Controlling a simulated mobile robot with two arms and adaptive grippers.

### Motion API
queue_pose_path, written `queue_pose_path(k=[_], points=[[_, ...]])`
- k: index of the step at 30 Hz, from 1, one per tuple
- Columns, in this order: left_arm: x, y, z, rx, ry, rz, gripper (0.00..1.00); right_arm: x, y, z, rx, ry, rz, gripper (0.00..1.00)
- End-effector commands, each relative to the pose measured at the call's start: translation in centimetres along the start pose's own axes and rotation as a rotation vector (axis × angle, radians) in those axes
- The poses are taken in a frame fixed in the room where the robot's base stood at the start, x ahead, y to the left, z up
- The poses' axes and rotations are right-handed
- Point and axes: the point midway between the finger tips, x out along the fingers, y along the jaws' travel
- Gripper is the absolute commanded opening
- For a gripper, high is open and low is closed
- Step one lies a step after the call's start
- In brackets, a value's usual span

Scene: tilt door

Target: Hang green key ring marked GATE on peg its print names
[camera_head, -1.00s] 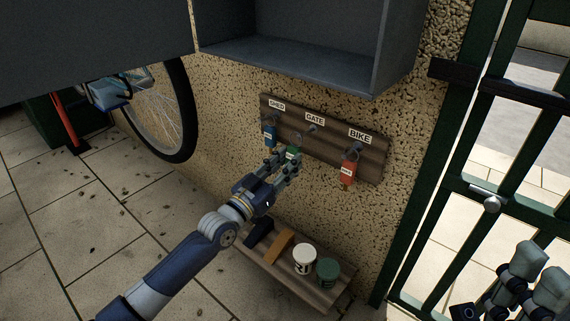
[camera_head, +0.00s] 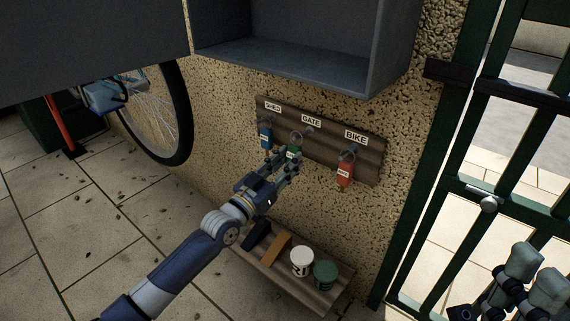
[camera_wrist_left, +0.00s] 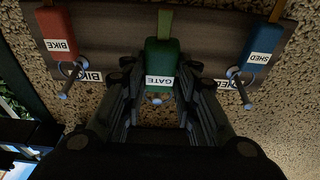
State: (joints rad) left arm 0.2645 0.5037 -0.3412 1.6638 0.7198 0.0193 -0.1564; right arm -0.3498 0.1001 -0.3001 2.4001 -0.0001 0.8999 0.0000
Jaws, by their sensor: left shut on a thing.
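The green key tag (camera_head: 293,152) printed GATE shows between the fingers of my left gripper (camera_head: 287,166), which is shut on it. In the left wrist view the tag (camera_wrist_left: 159,66) lies between the two fingers (camera_wrist_left: 160,95), its white print readable upside down. A ring (camera_head: 296,138) shows at the tag's top in the head view. The GATE peg (camera_head: 308,131) sits under its label at the middle of the wooden board (camera_head: 331,147), slightly right of and above the ring. I cannot tell whether ring and peg touch. My right gripper (camera_head: 536,273) is open and empty at lower right.
A blue SHED tag (camera_head: 265,136) hangs close on the left, and a red BIKE tag (camera_head: 345,170) hangs on the right. An open grey cabinet (camera_head: 290,67) is above. A low shelf (camera_head: 320,294) with cans is below. A green gate (camera_head: 425,190) stands at right.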

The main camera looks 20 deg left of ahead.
Motion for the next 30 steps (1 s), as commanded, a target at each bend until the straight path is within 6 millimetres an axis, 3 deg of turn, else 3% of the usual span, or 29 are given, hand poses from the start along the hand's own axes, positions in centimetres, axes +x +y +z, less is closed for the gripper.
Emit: queue_pose_path(k=[30], points=[[1.4, 0.0, 0.3, 0.000, 0.000, 0.000, 0.04, -0.4, 0.0, 0.1, 0.000, 0.000, 0.000, 0.51]])
